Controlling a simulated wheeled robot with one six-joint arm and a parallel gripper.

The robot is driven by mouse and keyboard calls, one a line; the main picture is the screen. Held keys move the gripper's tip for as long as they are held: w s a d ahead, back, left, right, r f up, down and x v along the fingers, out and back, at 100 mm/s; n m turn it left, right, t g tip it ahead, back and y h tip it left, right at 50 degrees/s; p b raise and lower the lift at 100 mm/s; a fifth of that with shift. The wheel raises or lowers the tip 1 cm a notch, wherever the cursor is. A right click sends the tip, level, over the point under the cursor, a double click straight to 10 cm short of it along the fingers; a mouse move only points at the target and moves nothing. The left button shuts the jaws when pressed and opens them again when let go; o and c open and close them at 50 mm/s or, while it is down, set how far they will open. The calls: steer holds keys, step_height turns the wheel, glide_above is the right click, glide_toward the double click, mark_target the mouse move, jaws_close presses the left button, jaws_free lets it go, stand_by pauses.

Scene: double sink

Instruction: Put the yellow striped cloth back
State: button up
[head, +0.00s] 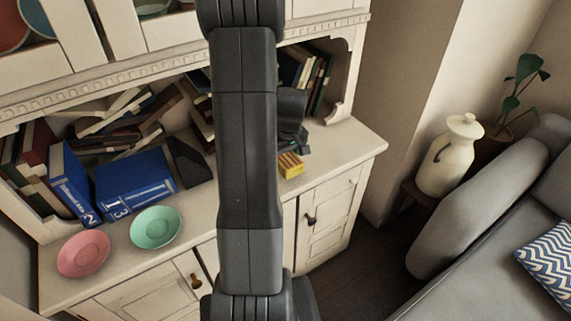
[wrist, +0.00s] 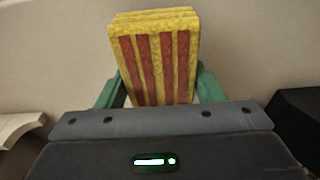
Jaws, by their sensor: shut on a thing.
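The yellow striped cloth (wrist: 155,58) is a folded yellow block with red stripes. In the wrist view it stands between the two green fingers of my gripper (wrist: 157,92), which are shut on its sides. In the head view the cloth (head: 291,166) shows at the right part of the cabinet's counter, just right of my arm. I cannot tell whether it touches the counter.
A pink plate (head: 83,254) and a green plate (head: 157,227) lie on the counter (head: 345,147) at the left. Blue books (head: 135,188) and several jumbled books fill the shelf behind. The counter's right end is clear. A sofa (head: 490,210) and a white jug (head: 450,158) stand to the right.

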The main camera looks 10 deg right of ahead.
mark_target(288, 159)
steer(key=shift+f, duration=1.55)
steer(key=shift+f, duration=0.2)
steer(key=o, duration=1)
steer(key=shift+r, duration=0.1)
steer(key=r, duration=0.4)
steer(key=s+r, duration=0.1)
steer(key=r, duration=0.7)
steer(key=shift+s+d+r, duration=0.1)
steer(key=shift+s+d, duration=0.2)
steer(key=shift+s, duration=0.05)
